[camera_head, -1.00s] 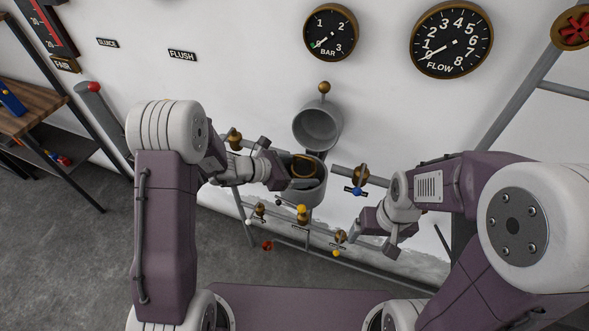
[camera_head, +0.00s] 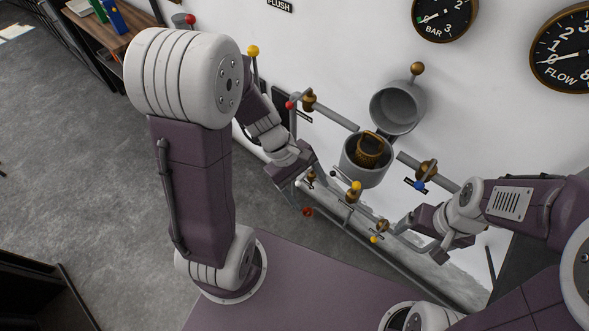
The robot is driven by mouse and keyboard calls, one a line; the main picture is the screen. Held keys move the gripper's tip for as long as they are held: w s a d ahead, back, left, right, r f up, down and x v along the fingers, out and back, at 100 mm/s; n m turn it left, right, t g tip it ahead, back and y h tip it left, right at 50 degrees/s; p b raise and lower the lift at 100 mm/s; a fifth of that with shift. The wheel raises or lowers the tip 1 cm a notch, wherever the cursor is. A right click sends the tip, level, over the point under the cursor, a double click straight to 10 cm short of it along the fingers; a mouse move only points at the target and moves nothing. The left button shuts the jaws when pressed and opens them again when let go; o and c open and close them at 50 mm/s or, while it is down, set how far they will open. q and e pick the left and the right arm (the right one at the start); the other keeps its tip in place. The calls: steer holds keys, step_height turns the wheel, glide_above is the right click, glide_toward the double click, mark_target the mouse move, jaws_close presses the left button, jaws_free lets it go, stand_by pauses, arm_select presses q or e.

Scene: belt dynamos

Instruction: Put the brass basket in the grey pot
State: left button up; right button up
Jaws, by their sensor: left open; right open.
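The brass basket (camera_head: 369,148) sits inside the grey pot (camera_head: 363,178), its rim and handle showing above the pot's rim. Its lower part is hidden by the pot wall. The pot's round grey lid (camera_head: 398,106) stands open behind it, with a brass knob on top. My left gripper (camera_head: 306,197) is open and empty, to the left of the pot and apart from it. My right gripper (camera_head: 405,226) is open and empty, to the right of and below the pot, apart from it.
Pipes with brass valves (camera_head: 426,170) run along the wall on both sides of the pot. Small valves with coloured knobs (camera_head: 356,186) stand in front and below. A wooden shelf (camera_head: 112,35) is at the back left. The grey floor at left is clear.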

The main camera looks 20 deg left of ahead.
arm_select(q)
steer(key=s+a+m+t+y, duration=0.1)
steer(key=a+m+y, duration=0.4)
steer(key=m, duration=0.6)
steer(key=shift+s+a, duration=0.25)
steer(key=shift+a, duration=0.6)
steer(key=shift+f, duration=0.1)
